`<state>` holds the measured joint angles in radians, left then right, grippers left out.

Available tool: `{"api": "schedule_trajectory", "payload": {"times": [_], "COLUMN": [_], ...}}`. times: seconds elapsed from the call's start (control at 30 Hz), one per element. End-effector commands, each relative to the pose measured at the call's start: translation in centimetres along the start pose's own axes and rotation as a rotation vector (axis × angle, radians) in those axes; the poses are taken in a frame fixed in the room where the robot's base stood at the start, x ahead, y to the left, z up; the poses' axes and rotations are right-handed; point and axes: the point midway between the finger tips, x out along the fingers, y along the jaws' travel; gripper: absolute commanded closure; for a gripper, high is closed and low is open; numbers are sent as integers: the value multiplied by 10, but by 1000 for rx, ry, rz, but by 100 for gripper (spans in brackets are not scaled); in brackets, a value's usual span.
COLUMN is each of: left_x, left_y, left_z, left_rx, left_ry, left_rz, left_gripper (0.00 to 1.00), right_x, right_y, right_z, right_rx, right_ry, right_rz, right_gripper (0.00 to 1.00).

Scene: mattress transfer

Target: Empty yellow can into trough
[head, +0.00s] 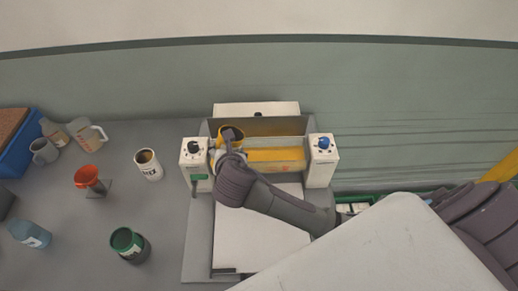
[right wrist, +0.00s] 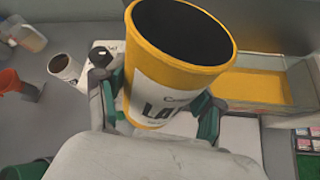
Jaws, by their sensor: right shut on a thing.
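The yellow can (right wrist: 165,90) has a white label and a dark open mouth. My right gripper (right wrist: 158,106) is shut around its sides, with one green-padded finger on each side. In the head view the can (head: 223,131) is at the left end of the trough, partly hidden by my right gripper (head: 229,150). The can looks tilted in the right wrist view, and its inside is too dark to tell what it holds. The trough (head: 256,126) is a long box with a yellow surface inside; it also shows in the right wrist view (right wrist: 287,72). My left gripper is out of view.
White posts with a black knob (head: 193,150) and a blue knob (head: 322,147) flank the trough. On the left table stand a white can (head: 149,168), an orange cup (head: 88,176), a green-rimmed can (head: 128,243), a blue bottle (head: 30,234) and jugs (head: 84,132).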

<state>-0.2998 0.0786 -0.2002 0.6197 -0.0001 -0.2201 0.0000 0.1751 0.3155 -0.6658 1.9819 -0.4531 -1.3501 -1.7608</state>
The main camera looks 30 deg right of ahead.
Motion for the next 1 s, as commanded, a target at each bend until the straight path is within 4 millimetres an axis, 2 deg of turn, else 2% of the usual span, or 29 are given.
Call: {"api": "schedule_trajectory", "payload": {"times": [0.23,0.47,0.8,1.0], "left_x": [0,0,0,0], "left_y": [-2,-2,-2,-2], "left_z": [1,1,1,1], "left_rx": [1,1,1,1], "left_ry": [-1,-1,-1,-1], "left_rz": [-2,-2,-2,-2], "left_gripper": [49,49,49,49], "right_x": [-1,-2,-25,-29], "right_y": [10,13,26,28], "right_z": [-12,-17,16,21], "right_rx": [-199,-290,-300,-302], "right_ry": [-142,-209,-220,-218], "right_rz": [-83,-121,-127,-127], "right_gripper": [74,74,74,74]}}
